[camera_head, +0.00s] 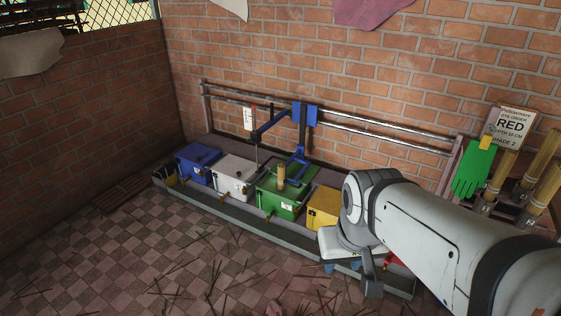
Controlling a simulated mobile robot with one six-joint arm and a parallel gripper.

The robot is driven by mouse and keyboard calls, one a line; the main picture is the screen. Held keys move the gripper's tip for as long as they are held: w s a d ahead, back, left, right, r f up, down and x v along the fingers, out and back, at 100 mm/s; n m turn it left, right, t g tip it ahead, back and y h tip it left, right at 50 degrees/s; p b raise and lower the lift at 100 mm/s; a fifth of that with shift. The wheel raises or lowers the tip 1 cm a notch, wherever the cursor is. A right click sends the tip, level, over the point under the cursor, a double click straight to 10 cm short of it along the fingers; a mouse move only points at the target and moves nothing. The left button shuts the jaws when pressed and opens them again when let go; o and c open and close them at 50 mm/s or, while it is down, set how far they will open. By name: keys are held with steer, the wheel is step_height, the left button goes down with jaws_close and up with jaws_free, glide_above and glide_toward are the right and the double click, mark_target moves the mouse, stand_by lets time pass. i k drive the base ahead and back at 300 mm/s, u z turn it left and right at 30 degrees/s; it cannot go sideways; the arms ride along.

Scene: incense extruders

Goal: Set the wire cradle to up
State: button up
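A blue carriage (306,115) sits on the wall rails, with a blue arm (272,122) reaching left from it. A blue frame (298,167), which may be the wire cradle, hangs below the carriage over the green box. A thin rod hangs from the arm's left end above the white box. Whether the cradle is up or down is not clear. My arm fills the lower right. A dark grey part at its end, possibly my gripper (371,276), is low in front of the trough, right of the yellow box and apart from the blue frame. Its fingers cannot be made out.
Blue (197,162), white (233,178), green (278,202) and yellow (322,206) boxes stand along a grey trough (225,206). A RED dye order sign (509,130), green glove (474,168) and wooden rollers (541,157) are at right. Sticks litter the open tiled floor.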

mark_target(299, 153)
steer(key=z, duration=0.2)
steer(key=i, duration=1.95)
steer(key=u, duration=0.8)
